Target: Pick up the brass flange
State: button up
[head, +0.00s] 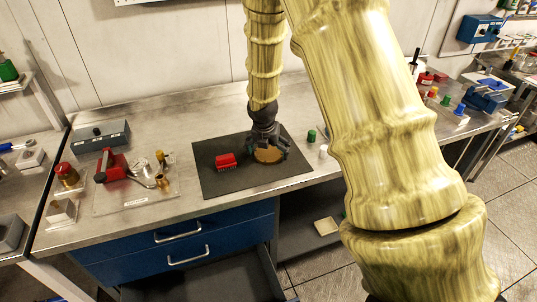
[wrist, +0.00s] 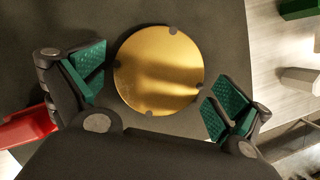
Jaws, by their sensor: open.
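The brass flange (wrist: 158,70) is a flat gold disc with several small dark round spots at its rim. It lies on a dark mat (head: 215,182) on the steel workbench; in the head view the flange (head: 268,156) shows partly beneath my gripper. My gripper (head: 267,143) points down over it and is open. In the wrist view, the gripper's (wrist: 157,95) green-padded fingers stand apart on the left and right of the disc, with a gap visible on the left and a very narrow one on the right.
A green cylinder (head: 311,135) and a white one (head: 323,151) stand right of the mat. A clear tray (head: 112,204) with a red-handled tool stands further left. The mat's front part is clear.

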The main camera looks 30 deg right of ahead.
jog(key=c, duration=1.5)
jog(key=shift+r, duration=0.1)
jog(key=c, duration=0.4)
jog(key=shift+w+r, duration=0.1)
